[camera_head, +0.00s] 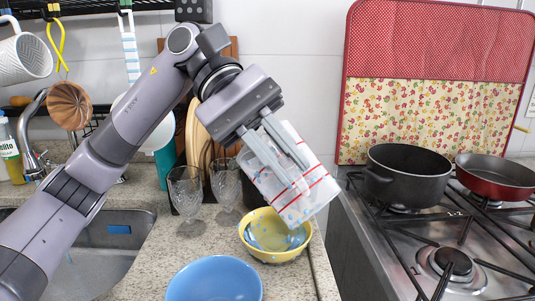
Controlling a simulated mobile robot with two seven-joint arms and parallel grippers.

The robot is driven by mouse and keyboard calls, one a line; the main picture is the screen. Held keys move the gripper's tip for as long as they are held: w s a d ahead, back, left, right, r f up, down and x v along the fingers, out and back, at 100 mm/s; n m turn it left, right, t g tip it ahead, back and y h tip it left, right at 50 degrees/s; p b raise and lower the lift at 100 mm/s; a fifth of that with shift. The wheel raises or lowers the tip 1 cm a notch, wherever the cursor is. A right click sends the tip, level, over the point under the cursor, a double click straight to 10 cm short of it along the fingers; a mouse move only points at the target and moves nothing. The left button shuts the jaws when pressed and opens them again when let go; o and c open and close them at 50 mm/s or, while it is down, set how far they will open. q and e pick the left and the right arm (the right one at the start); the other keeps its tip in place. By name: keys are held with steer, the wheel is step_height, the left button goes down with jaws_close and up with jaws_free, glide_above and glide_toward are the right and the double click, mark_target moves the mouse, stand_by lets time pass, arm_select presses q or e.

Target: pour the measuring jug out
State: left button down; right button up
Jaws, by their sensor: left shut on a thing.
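The measuring jug (301,205), clear with red stripes, is held tilted in my left gripper (283,157), its open end pointing down to the lower right. My left gripper is shut on the jug's upper side. Below the jug is a yellow bowl (273,256) with bluish, clear-looking contents inside. The jug's lower end is over or close to the bowl's right rim; the exact gap is hard to tell. My right gripper is not in view.
A blue bowl (213,281) stands in front of the yellow bowl. Two glass goblets (186,196) stand to its left, close behind. The sink (113,237) is at left. The stove at right holds a black pot (407,181) and a red pan (497,180).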

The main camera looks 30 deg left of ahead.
arm_select(q)
steer(key=shift+d+r, duration=0.1)
steer(key=shift+d, duration=0.05)
steer(key=shift+s+d+r+p, duration=0.1)
steer(key=shift+d+p, duration=0.2)
steer(key=shift+p, duration=0.15)
steer(key=s+d+f+t+y+p, duration=0.1)
steer(key=d+f+y+p, duration=0.4)
steer(key=d+y+p, duration=0.3)
steer(key=shift+d+f+y+p, duration=0.15)
steer(key=shift+d+y+p, duration=0.15)
steer(key=shift+d+y, duration=0.9)
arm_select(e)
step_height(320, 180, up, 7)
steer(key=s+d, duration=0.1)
arm_select(q)
steer(key=shift+a, duration=0.1)
